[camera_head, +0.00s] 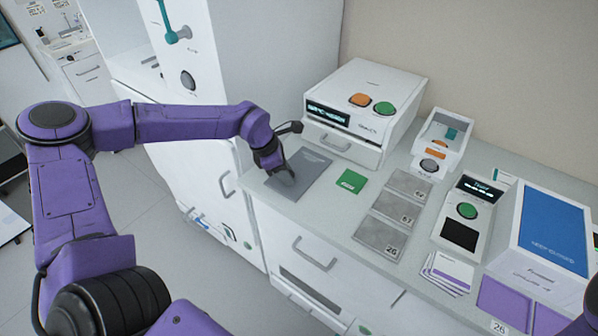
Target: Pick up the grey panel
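A flat dark grey panel (312,172) lies on the counter in front of the white machine with orange and green buttons. My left gripper (283,178) points down at the left part of this panel and covers some of it. Its fingertips are small and dark against the panel, so I cannot tell whether they are apart, or whether they touch it. Only a purple piece of my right arm shows at the lower right edge; the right gripper is out of view.
A green card (351,181) and several numbered grey tiles (380,236) lie right of the panel. The button machine (365,105) stands close behind it. A device with a green button (467,212) and a blue-topped box (553,232) crowd the right. Counter drawers (313,253) are below.

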